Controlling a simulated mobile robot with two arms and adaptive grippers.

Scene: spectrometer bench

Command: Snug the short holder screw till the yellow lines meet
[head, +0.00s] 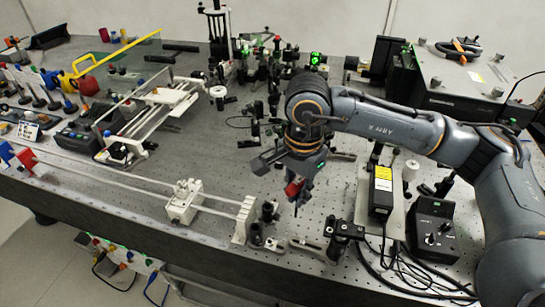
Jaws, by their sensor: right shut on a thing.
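My right gripper (297,183) hangs over the front middle of the bench, pointing down. It is shut on a red-handled tool (293,189), which looks like a driver with a thin dark tip pointing down. The tip appears to be above the bench top, with no clear contact on anything. Small dark post holders (256,236) stand by the front edge, to the lower left of the gripper. I cannot tell which is the short one. The screw and the yellow lines are too small to make out. My left gripper is not in view.
A long white rail with a white carriage (183,202) runs along the front left. A black clamp mount (343,235), a yellow-labelled box (381,190) and a black control box (432,238) stand to the right, with loose cables. Perforated bench surface (225,180) is fairly clear left of the gripper.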

